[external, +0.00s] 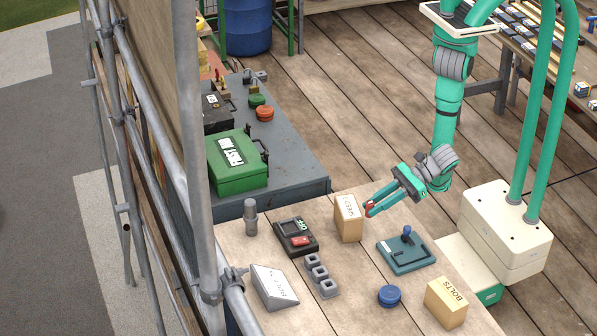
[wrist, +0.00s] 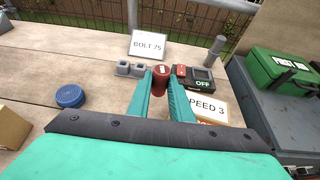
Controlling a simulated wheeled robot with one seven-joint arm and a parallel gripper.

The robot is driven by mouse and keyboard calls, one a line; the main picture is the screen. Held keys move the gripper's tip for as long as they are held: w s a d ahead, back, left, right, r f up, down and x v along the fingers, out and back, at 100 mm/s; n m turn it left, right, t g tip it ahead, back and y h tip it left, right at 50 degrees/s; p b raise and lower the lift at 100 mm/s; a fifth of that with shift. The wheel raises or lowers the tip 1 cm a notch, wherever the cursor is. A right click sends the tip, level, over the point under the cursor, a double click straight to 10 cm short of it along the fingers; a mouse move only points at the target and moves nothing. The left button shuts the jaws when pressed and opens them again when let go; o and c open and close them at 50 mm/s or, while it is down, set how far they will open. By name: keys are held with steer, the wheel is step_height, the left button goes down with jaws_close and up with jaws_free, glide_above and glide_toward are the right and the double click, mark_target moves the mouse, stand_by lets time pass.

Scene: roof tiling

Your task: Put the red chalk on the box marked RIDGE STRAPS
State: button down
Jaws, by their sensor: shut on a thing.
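My gripper (external: 372,207) is shut on the red chalk (wrist: 161,78), a short dark-red cylinder between the green fingers in the wrist view. In the external view the chalk shows as a small red bit at the fingertips, above the bench, close to the right side of a tan box (external: 348,220). That box has a white face with lettering too small to read there. In the wrist view a white panel reading SPEED 3 (wrist: 209,106) stands right of the fingers. Another tan box (external: 446,303) is marked BOLTS. I cannot read RIDGE STRAPS on any box.
On the bench are an OFF display unit (external: 296,238) with a red part, grey blocks (external: 318,272), a blue disc (external: 390,295), a blue-knobbed plate (external: 405,252), a BOLT 75 sign (wrist: 149,46) and a grey post (external: 250,217). A green first-aid case (external: 236,165) stands on the grey table.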

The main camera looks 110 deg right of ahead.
step_height(320, 180, up, 4)
steer(key=m+h, duration=0.2)
glide_above(359, 211)
step_height(359, 211, down, 3)
steer(key=shift+a+f, duration=0.1)
steer(key=shift+f, duration=0.1)
steer(key=shift+h, duration=0.3)
steer(key=shift+f, duration=2.15)
steer(key=shift+f, duration=0.15)
steer(key=c, duration=1.6)
jaws_free()
